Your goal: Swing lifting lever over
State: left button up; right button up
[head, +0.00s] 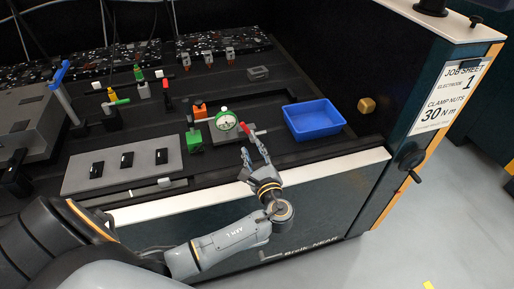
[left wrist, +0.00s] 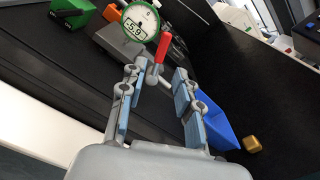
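A dial gauge (head: 227,121) with a green rim and white face stands on the dark worktop, and it also shows in the left wrist view (left wrist: 139,22). A lever with a red handle (head: 246,128), which I take for the lifting lever, sits at its right side. In the left wrist view the red handle (left wrist: 163,47) points up, just ahead of the fingertips. My left gripper (head: 251,144) is open, with its fingers spread on either side of the lever's lower end in the picture. Whether they touch it I cannot tell. My right gripper is not in view.
A blue tray (head: 313,120) stands to the right of the gripper, with a brass-coloured knob (head: 366,105) beyond it. A green block (head: 194,142) and an orange block (head: 200,111) stand left of the gauge. A grey plate (head: 122,166) with black slots lies farther left.

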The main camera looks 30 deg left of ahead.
aim_at(246, 129)
pick_arm(q)
jog(key=b+x, duration=0.3)
jog(key=x, duration=0.5)
jog(key=shift+w+r, duration=0.1)
jog(key=shift+r, duration=0.05)
jog(key=shift+w+a+r, duration=0.1)
jog(key=shift+w+a, duration=0.05)
jog(key=shift+w, duration=0.05)
jog(key=shift+w+a, duration=0.15)
jog(key=c, duration=0.6)
grip_shut()
